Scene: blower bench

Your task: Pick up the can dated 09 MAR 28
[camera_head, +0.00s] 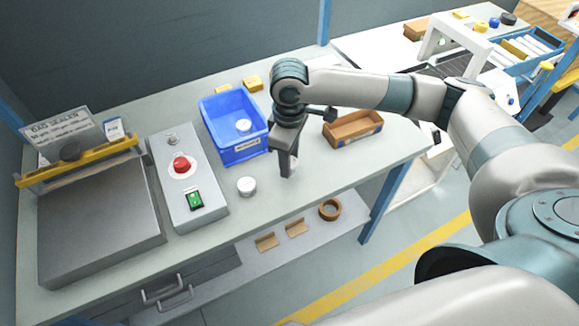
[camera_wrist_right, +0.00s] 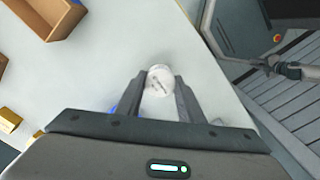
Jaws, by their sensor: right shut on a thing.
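My right gripper (camera_head: 287,170) is low over the bench and shut on a white can. In the right wrist view, the can (camera_wrist_right: 159,81) sits between the two fingertips of the right gripper (camera_wrist_right: 160,88). Dark marks show on its pale top, too small to read. In the head view the fingers mostly hide this can. Another white can (camera_head: 247,186) stands on the bench to the left of the gripper. A further white can (camera_head: 243,126) is inside the blue bin (camera_head: 222,153). No date is legible on any can. My left gripper is not in view.
A brown open box (camera_head: 352,129) lies right of the gripper. The control box (camera_head: 187,181) with a red button and the bag sealer (camera_head: 100,225) stand at left. Yellow blocks (camera_head: 253,82) lie behind the bin. The lower shelf holds a brown ring (camera_head: 330,209).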

